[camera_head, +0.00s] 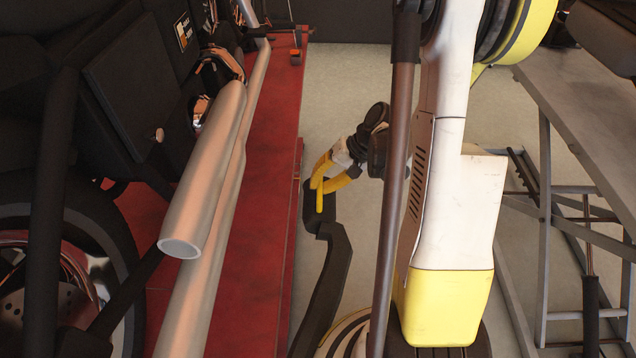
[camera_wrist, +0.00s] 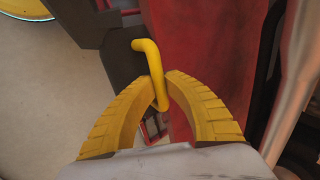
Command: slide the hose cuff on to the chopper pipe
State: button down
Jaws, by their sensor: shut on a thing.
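The chopper pipe (camera_head: 207,175) is a wide silver tube at the left in the head view. Its open end faces the viewer at the bottom. My gripper (camera_head: 323,180) is right of the pipe and apart from it. Its yellow fingers are shut on the yellow handle (camera_wrist: 149,58) of the hose cuff. The black hose cuff (camera_head: 314,204) continues into a dark hose (camera_head: 331,275) running downward. The black cuff (camera_wrist: 122,75) also shows left of the fingers in the wrist view. The cuff's mouth is not clearly visible.
A second silver pipe (camera_head: 198,300) runs beside the chopper pipe. The red lift platform (camera_head: 262,210) lies under the motorcycle, between the pipes and the cuff. A grey lift table (camera_head: 575,110) stands at the right. Bare floor (camera_head: 345,85) shows behind my gripper.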

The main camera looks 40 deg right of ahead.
jog(key=s+a+b, duration=0.3)
jog(key=s+a, duration=0.6)
jog(key=s, duration=0.3)
jog(key=shift+s, duration=0.2)
dwell(0.6)
dwell(0.4)
